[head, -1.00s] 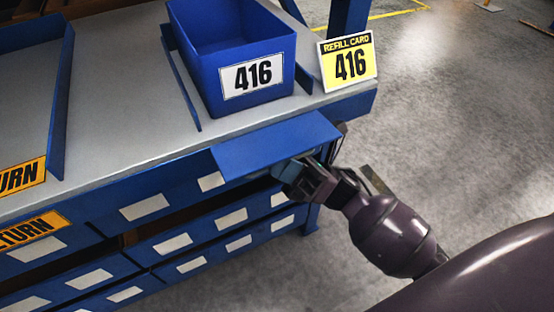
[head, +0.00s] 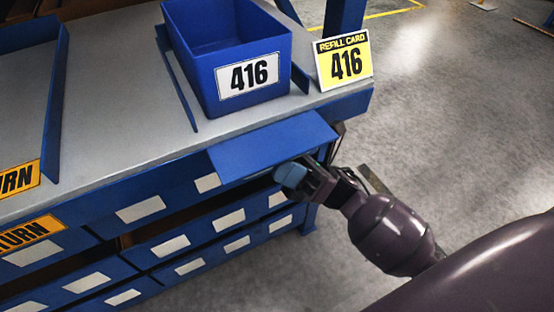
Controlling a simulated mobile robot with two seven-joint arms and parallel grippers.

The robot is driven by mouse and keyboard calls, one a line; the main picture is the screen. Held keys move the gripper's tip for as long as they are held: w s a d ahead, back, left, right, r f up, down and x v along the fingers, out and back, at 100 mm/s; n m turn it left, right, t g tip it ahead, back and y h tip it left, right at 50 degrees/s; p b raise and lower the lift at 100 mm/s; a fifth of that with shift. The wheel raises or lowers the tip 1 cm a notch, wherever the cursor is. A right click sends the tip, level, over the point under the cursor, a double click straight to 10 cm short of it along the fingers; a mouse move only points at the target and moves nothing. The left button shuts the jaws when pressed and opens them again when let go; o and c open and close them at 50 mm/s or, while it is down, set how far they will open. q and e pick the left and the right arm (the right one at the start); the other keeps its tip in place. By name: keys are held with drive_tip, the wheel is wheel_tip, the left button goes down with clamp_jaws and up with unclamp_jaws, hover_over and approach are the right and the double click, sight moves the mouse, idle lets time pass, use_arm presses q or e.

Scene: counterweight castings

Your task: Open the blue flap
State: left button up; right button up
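The blue flap (head: 270,146) is a flat plate sticking out from the front edge of the workbench, below the blue bin. It stands raised, sloping outward. My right gripper (head: 290,174) is at the flap's lower front edge, towards its right end, with its bluish fingertip just under that edge. Whether it touches the flap, and the gap between its fingers, I cannot tell. My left gripper is not in view.
A blue bin (head: 234,92) labelled 416 and a yellow refill card (head: 344,62) stand on the grey bench top (head: 120,120). Drawers with white labels (head: 171,245) lie below, and orange return labels (head: 30,232) are at left. The floor (head: 455,130) at right is clear.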

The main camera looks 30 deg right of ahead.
use_arm(q)
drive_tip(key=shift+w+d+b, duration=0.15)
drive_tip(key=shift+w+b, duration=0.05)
drive_tip(key=shift+b, duration=0.3)
use_arm(e)
drive_tip(key=v, duration=1)
drive_tip(key=shift+d, duration=0.15)
